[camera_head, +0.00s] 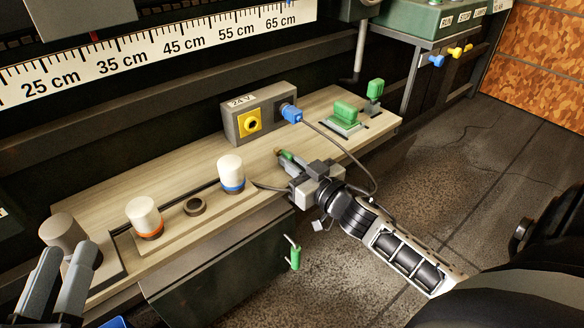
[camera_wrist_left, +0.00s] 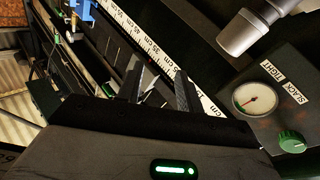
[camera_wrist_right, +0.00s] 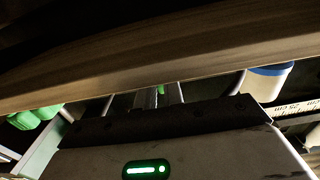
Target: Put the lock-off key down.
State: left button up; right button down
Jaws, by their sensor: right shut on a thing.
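My right gripper (camera_head: 287,162) is over the wooden bench (camera_head: 180,170), in front of the grey 24 V box. It is shut on a small green piece with a brassy end, apparently the lock-off key (camera_head: 284,154). A bit of its green shows between the fingers in the right wrist view (camera_wrist_right: 161,89); the rest is hidden. I cannot tell whether it touches the bench. My left gripper (camera_head: 72,268) is at the bench's left end, its fingers apart and empty. The left wrist view shows the fingers (camera_wrist_left: 160,85) over a dark panel.
White-topped cylinders, one blue-banded (camera_head: 231,175) and one orange-banded (camera_head: 144,218), stand along the bench with an empty ring (camera_head: 195,206) between them. The 24 V box (camera_head: 255,115) has a blue plug (camera_head: 291,114) with a cable. Green handles (camera_head: 345,115) stand at the right end.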

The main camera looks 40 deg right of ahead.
jog(key=c, duration=1.9)
grip_release()
jog(key=shift+f, duration=0.15)
jog(key=shift+c, duration=0.2)
jog(key=o, duration=0.4)
pick_arm(q)
jog(key=shift+r, duration=0.15)
